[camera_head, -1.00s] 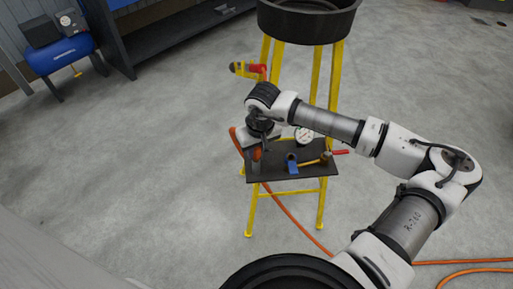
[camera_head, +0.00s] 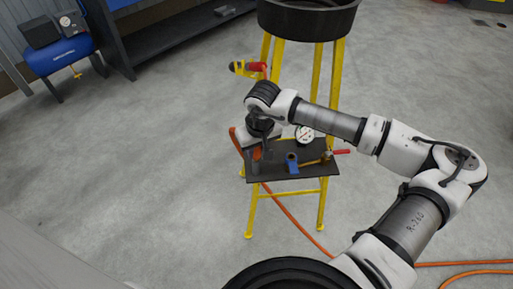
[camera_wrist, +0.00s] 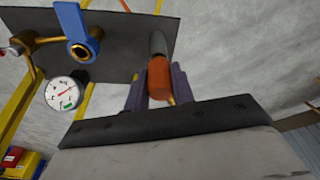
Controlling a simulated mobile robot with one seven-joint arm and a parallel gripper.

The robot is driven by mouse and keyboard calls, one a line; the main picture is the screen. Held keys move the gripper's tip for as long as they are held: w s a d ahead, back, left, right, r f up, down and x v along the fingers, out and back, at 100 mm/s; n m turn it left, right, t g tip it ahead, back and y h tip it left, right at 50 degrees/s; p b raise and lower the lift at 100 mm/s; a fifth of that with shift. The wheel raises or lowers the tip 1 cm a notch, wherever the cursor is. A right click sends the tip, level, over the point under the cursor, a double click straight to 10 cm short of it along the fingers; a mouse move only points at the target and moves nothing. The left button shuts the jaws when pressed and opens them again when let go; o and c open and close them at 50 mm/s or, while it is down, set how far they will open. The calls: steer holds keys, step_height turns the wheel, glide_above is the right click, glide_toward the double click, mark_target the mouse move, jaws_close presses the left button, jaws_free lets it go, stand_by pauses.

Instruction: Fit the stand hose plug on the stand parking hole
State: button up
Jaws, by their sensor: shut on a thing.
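The stand (camera_head: 334,85) has yellow legs and a dark flat shelf (camera_head: 285,172). My gripper (camera_wrist: 158,88) is shut on an orange plug with a grey tip (camera_wrist: 159,74), seen between its two fingers in the wrist view. In that view the grey tip overlaps the edge of the dark shelf (camera_wrist: 125,50); I cannot tell whether it touches. In the head view my gripper (camera_head: 256,150) is over the shelf's left end, with a bit of orange beside it. I cannot make out the parking hole in either view.
A blue lever with a brass ring (camera_wrist: 76,32), a brass pipe and a white dial gauge (camera_wrist: 66,92) are by the shelf. A black basin (camera_head: 308,22) tops the stand. A red-and-yellow fitting (camera_head: 248,68) sticks out left. An orange hose (camera_head: 290,218) runs down to the floor.

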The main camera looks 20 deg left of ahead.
steer(key=shift+f+b, duration=0.6)
stand_by(0.3)
steer(key=o, duration=1.1)
steer(key=shift+r, duration=0.1)
